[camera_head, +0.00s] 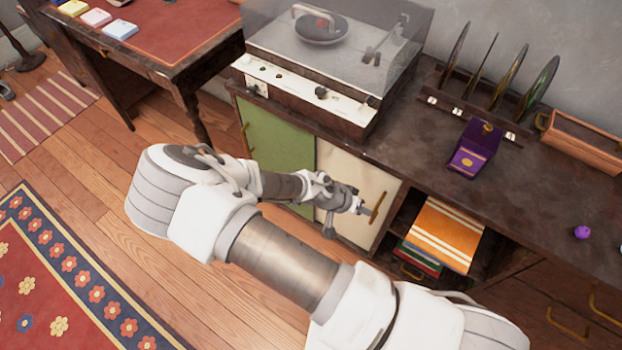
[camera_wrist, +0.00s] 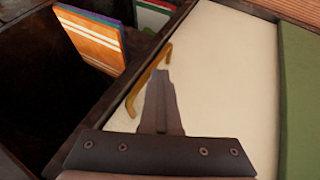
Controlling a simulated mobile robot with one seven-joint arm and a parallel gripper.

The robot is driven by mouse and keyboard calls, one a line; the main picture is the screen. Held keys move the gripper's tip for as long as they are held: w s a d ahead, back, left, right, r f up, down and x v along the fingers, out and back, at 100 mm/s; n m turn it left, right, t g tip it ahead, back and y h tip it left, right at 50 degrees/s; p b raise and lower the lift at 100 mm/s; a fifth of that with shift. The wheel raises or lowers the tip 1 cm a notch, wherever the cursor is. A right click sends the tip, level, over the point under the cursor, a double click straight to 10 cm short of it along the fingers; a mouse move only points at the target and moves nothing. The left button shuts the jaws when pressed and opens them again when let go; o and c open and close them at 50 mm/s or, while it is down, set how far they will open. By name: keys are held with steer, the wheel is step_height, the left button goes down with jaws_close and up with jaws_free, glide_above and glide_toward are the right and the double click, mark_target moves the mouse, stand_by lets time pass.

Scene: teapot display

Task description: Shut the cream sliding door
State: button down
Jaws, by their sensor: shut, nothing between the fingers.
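The cream sliding door (camera_head: 350,172) is in the cabinet front, right of a green door (camera_head: 275,148), with an open compartment to its right. In the wrist view the cream door (camera_wrist: 222,70) fills the middle. Its brass handle (camera_head: 377,208) is near the door edge beside the opening; it also shows in the wrist view (camera_wrist: 148,82). My gripper (camera_head: 364,210) is shut and empty, just left of the handle in the head view. In the wrist view my gripper (camera_wrist: 160,75) lies in front of the door, close beside the handle; I cannot tell whether they touch.
Orange striped sleeves (camera_head: 446,234) stand in the open compartment. On the cabinet top (camera_head: 405,140) are a record player (camera_head: 318,90), a purple box (camera_head: 475,150), a record rack (camera_head: 470,112) and a purple ball (camera_head: 582,232). Bare wooden floor (camera_head: 110,160) lies left.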

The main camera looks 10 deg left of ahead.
steer(key=shift+s+d, duration=0.1)
steer(key=shift+d, duration=0.2)
steer(key=shift+s+d, duration=0.1)
steer(key=shift+d, duration=0.1)
steer(key=shift+a, duration=0.1)
